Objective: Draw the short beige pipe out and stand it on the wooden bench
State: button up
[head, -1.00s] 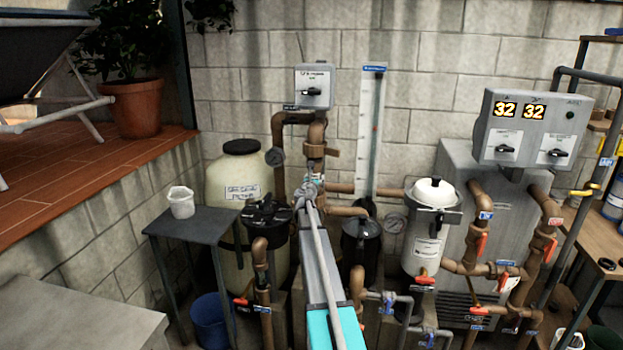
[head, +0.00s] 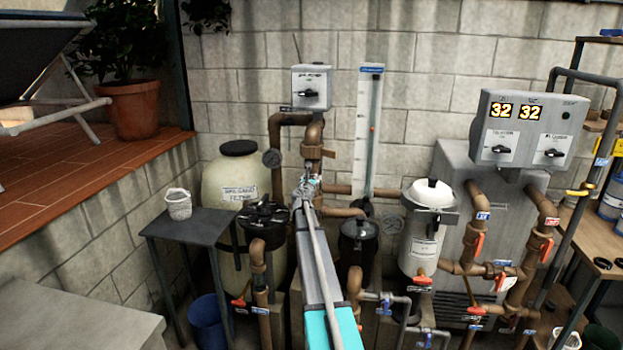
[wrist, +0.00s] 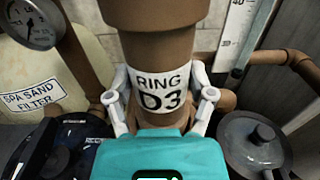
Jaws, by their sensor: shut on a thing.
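My gripper (wrist: 162,97) is shut around a brown-beige upright pipe (wrist: 158,60) with a white band reading "RING D3". One finger lies on each side of the pipe, at the band. A wider brown collar sits just above it at the top of the wrist view. In the head view my gripper (head: 307,188) is at the pipework below the grey switch box, and my arm hides part of the pipe. The pipe's lower end is hidden, so I cannot tell if it is free. The wooden bench (head: 590,246) stands at the right edge of the head view.
The sand filter (head: 222,180) and a pressure gauge (wrist: 30,20) are at left. A dark lidded pot (wrist: 252,143) is close on the right. The white canister (head: 425,250) and grey heater (head: 455,165) stand toward the bench. Black rings (head: 603,263) lie on the bench.

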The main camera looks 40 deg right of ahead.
jog(key=shift+s+a, duration=0.1)
jog(key=shift+a, duration=0.05)
dwell(0.4)
jog(key=v, duration=1.3)
jog(key=shift+s+a, duration=0.2)
dwell(2.4)
dwell(1.0)
